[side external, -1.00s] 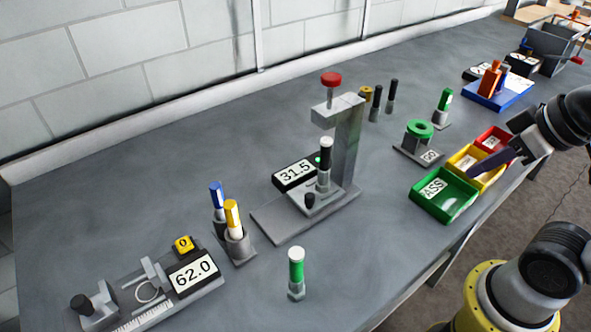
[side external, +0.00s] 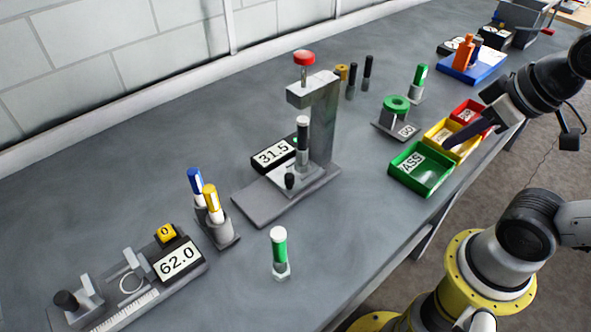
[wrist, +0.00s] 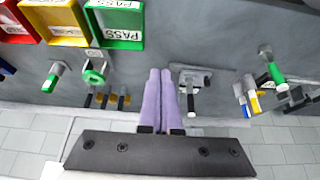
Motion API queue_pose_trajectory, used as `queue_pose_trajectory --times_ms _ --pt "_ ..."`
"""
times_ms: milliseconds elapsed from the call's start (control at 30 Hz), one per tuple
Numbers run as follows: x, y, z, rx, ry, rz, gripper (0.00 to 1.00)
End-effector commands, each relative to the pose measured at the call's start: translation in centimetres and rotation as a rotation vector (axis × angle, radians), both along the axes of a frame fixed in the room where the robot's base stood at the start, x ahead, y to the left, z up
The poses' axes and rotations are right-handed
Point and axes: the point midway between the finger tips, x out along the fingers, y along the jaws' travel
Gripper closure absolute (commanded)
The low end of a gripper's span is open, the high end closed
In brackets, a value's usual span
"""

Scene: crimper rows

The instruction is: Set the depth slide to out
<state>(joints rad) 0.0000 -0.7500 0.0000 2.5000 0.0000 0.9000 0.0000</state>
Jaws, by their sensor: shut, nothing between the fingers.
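The grey press stand (side external: 323,115) with a red-topped plunger (side external: 304,58) stands mid-table. On its base is a light grey plate, apparently the depth slide (side external: 313,178), with a small black knob (side external: 290,181) at its front. I cannot read an in or out mark. My gripper (side external: 447,146) is above the yellow bin, well right of the press and apart from it. Its lavender fingers are shut and empty in the wrist view (wrist: 160,71).
Green (side external: 424,186), yellow (side external: 435,133) and red (side external: 484,112) bins line the right edge. A 31.5 display (side external: 274,153) sits beside the press. A green cylinder (side external: 279,247) stands in front. A 62.0 gauge (side external: 180,261) and a blue-and-yellow marker holder (side external: 222,236) are at left.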

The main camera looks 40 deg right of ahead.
Motion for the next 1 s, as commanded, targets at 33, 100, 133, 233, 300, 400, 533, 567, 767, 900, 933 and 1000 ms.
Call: queue_pose_trajectory --times_ms 33,100,133,233,300,400,533,567,767,900,933,1000 --pt "0.0 0.0 0.0 0.000 0.000 0.000 1.00" --pt "0.0 0.0 0.0 0.000 0.000 0.000 1.00" --pt "0.0 0.0 0.0 0.000 0.000 0.000 1.00" --pt "0.0 0.0 0.0 0.000 0.000 0.000 1.00" --pt "0.0 0.0 0.0 0.000 0.000 0.000 1.00" --pt "0.0 0.0 0.0 0.000 0.000 0.000 0.98" --pt "0.6 0.0 0.3 0.003 -0.029 -0.008 0.75" --pt "1.0 -0.1 0.6 0.000 -0.050 -0.010 0.69" --pt "6.2 -1.9 4.0 -0.118 -0.326 0.014 0.44" --pt "10.5 -2.5 6.0 -0.234 -0.509 0.094 0.44" --pt "11.3 -2.5 6.2 -0.253 -0.543 0.116 0.44" --pt "13.1 -2.1 6.6 -0.292 -0.613 0.182 0.44"
